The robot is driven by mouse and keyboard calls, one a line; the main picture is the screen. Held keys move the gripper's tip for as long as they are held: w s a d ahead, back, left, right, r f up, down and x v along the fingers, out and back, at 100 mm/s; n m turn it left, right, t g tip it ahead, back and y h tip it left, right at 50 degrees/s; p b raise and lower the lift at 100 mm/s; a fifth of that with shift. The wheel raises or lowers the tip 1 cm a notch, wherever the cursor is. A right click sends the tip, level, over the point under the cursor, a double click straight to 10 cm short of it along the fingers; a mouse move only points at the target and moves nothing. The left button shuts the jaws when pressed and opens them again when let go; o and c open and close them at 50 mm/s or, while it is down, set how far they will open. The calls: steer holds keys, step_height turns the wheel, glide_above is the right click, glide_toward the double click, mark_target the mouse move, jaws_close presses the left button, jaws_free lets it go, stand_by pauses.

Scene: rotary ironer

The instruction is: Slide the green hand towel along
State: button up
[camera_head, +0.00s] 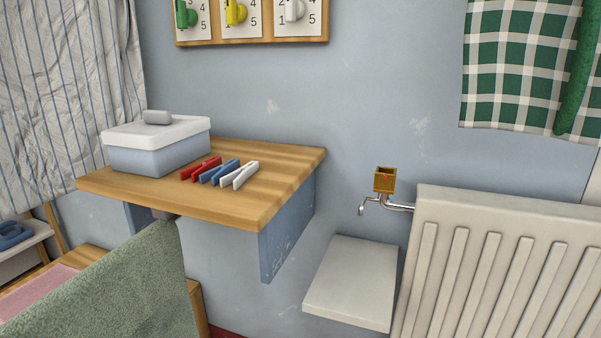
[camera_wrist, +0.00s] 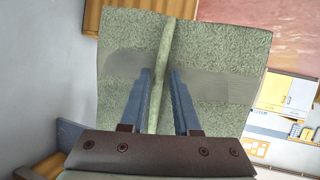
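The green hand towel (camera_head: 120,285) hangs at the lower left of the head view, its upper edge sloping up to a grey rail end (camera_head: 164,214) under the wooden shelf. In the wrist view the towel (camera_wrist: 225,50) fills the middle, with a raised fold (camera_wrist: 164,50) running along it and a smoother grey-green band across it. My gripper (camera_wrist: 160,72) has its two blue-grey fingers apart, one on each side of the fold. The left finger is close to the fold; a small gap shows at the right one. My gripper is not in the head view.
The wooden shelf (camera_head: 285,160) holds a lidded box (camera_head: 155,155) and red, blue and white pegs (camera_head: 219,173). A white radiator (camera_head: 500,270), a tap (camera_head: 398,206) and a pale low panel (camera_head: 350,285) stand right. A green checked cloth (camera_head: 510,60) hangs upper right.

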jaws_close()
steer(key=shift+s, duration=0.1)
steer(key=shift+s+a+p, duration=0.2)
steer(key=shift+s, duration=0.35)
steer(key=shift+s+a+p, duration=0.15)
steer(key=shift+s+a, duration=0.05)
steer(key=shift+s, duration=0.35)
